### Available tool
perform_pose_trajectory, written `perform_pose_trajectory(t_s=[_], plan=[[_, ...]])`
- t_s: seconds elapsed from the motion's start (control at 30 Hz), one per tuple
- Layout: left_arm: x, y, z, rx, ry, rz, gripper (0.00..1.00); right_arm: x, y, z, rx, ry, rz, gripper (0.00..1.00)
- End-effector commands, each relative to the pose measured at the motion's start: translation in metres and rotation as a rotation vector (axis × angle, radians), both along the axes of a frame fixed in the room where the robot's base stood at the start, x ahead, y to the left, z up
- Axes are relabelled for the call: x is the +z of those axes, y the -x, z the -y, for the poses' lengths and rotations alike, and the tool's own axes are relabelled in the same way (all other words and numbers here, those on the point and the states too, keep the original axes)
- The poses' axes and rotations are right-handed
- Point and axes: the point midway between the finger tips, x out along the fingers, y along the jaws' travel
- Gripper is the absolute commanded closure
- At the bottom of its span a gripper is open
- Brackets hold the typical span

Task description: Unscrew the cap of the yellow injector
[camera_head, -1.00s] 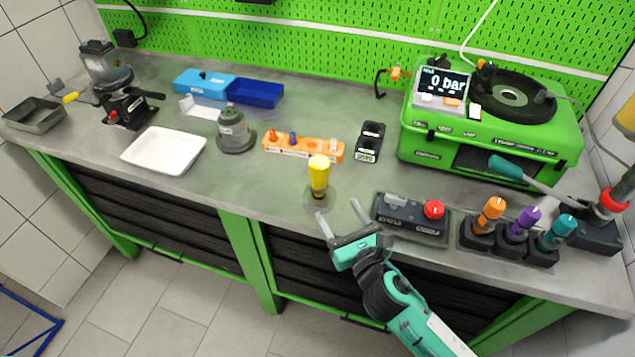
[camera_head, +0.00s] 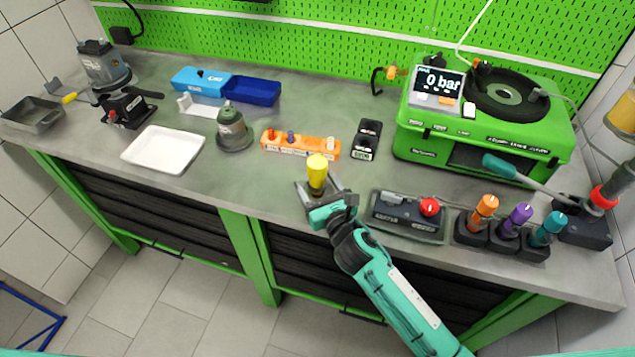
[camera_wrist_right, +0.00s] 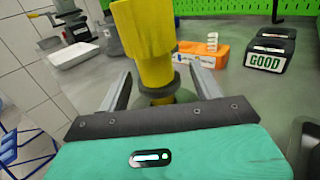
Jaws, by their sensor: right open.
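The yellow injector (camera_head: 317,172) stands upright near the front edge of the bench, its yellow cap on top. It also shows large in the right wrist view (camera_wrist_right: 147,45), with a dark collar below the yellow part. My right gripper (camera_head: 317,186) is open, with one finger on each side of the injector's lower part. In the right wrist view the fingers (camera_wrist_right: 160,82) are apart from each other with the injector between them; I cannot tell whether either touches it. The injector's base is partly hidden by my gripper. My left gripper is not in view.
A dark control box with a red button (camera_head: 408,213) lies right of my gripper, beside orange, purple and teal injectors (camera_head: 515,221) in black holders. An orange rack (camera_head: 300,145) and black bins (camera_head: 366,139) stand behind. A white tray (camera_head: 163,149) lies left.

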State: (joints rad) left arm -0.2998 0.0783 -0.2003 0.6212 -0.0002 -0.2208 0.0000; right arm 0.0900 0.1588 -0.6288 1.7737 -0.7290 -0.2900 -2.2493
Motion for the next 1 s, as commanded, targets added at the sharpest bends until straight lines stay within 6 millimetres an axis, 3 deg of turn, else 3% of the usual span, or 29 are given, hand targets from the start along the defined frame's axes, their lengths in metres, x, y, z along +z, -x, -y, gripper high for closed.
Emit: perform_pose_trajectory(t_s=[0.07, 0.3, 0.4, 0.77, 1.0], plan=[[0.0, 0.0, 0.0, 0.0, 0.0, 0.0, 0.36, 0.0, 0.0, 0.0, 0.0, 0.0, 0.0, 0.34], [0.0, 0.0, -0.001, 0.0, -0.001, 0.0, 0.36, 0.0, 0.0, 0.0, 0.0, 0.0, 0.0, 0.81], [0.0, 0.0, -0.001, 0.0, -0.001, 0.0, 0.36, 0.001, 0.0, 0.0, 0.001, -0.001, 0.002, 0.94], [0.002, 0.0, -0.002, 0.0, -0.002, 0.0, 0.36, 0.011, 0.0, 0.0, 0.002, 0.0, 0.005, 0.94], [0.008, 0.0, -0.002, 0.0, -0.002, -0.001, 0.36, 0.054, -0.001, 0.0, 0.003, 0.0, 0.01, 0.94]])
